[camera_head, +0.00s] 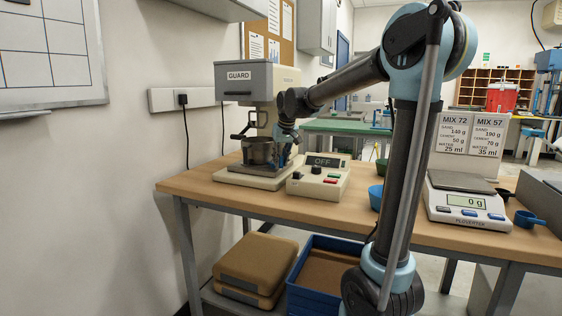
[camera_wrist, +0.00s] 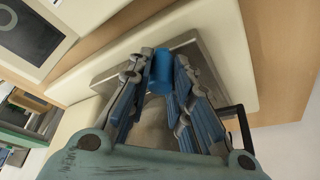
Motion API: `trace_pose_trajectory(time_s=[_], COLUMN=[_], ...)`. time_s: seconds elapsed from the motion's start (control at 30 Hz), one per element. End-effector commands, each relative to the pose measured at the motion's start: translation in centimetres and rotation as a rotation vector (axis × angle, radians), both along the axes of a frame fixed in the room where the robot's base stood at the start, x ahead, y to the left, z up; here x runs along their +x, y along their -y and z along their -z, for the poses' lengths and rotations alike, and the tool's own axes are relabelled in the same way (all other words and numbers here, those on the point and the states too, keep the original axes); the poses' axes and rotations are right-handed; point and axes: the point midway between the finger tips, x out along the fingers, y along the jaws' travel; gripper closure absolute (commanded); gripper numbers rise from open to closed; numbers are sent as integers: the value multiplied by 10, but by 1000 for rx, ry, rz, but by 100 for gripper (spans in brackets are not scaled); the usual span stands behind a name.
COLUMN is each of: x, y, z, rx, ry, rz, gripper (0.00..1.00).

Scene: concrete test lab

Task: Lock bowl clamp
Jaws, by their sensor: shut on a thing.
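The bench mixer stands at the left of the bench, with its grey guard (camera_head: 243,78) labelled GUARD at the top. A grey metal bowl (camera_head: 257,151) sits upright on the mixer's base (camera_head: 232,176). My gripper (camera_head: 284,140) is beside the bowl's right side, in front of the mixer's column. In the wrist view my gripper (camera_wrist: 161,75) is shut on a blue cylindrical grip (camera_wrist: 161,70), which looks like the bowl clamp's handle. The rest of the clamp is hidden by the fingers. I cannot tell how far the clamp is turned.
A control box (camera_head: 319,180) reading OFF stands just right of the mixer base. A scale (camera_head: 467,205) reads 0 g. A brown case (camera_head: 256,266) and blue crate (camera_head: 313,297) lie below the bench.

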Motion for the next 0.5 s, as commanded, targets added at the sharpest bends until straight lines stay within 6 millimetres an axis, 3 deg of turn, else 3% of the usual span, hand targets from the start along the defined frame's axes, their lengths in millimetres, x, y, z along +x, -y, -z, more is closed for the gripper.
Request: trace_pose_trajectory(time_s=[0.03,0.07,0.13,0.5], x=[1,1,1,0], y=[-1,-1,-1,0], z=[-1,-1,-1,-2], rx=[3,3,2,1], ry=[2,2,2,1], rz=[-1,-1,0,-1], gripper=[100,78,62,60])
